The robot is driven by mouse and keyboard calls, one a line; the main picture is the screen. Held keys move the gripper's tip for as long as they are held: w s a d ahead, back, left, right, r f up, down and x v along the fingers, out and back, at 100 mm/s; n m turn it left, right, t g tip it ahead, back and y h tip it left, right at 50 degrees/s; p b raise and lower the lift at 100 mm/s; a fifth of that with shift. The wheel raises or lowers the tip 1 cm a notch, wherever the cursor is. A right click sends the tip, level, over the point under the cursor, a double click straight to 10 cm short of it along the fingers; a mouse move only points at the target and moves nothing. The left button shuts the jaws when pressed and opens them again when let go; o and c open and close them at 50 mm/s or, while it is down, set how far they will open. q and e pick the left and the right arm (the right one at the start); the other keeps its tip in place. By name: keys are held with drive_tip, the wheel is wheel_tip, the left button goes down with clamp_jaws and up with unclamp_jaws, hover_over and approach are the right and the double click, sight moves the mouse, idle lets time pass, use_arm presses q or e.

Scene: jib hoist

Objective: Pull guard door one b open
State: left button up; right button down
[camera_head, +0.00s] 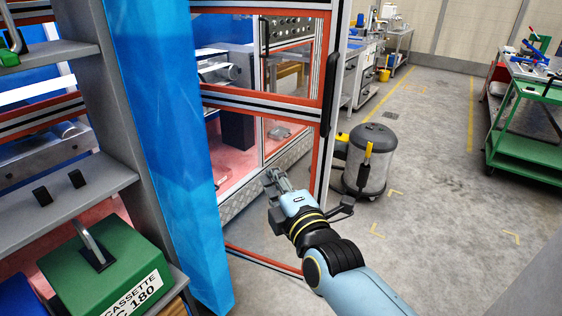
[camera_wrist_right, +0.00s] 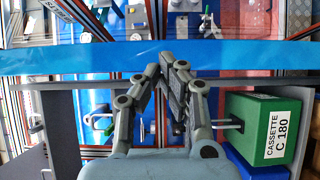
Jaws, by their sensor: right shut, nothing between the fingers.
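A guard door with a red-and-silver frame and clear panes (camera_head: 262,101) stands in the middle of the head view. It appears swung outward at an angle from the machine, with floor visible through its lower part. A long black handle (camera_head: 329,92) is on its right upright. No label shows which door it is. My right gripper (camera_head: 270,180) is in front of the lower pane, below and left of the handle and apart from it. Its fingers are shut and empty, and they also show in the right wrist view (camera_wrist_right: 170,64). My left gripper is not in view.
A blue post (camera_head: 168,130) and a grey shelf rack (camera_head: 85,190) with a green cassette box (camera_head: 105,262) stand close on the left. A grey drum-shaped vacuum (camera_head: 369,160) stands right of the door. A green cart (camera_head: 530,150) is farther right. The floor between is clear.

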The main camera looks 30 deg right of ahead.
use_arm(q)
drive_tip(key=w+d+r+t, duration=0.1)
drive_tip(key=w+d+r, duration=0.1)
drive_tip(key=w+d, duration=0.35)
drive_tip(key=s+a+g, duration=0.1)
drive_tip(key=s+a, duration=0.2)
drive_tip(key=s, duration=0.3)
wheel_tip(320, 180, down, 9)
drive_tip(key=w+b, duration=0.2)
drive_tip(key=b, duration=0.5)
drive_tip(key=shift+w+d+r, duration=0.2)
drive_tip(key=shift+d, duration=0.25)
use_arm(e)
drive_tip(key=w+d, duration=0.5)
drive_tip(key=d, duration=0.4)
drive_tip(key=w+d, duration=0.5)
drive_tip(key=d, duration=0.4)
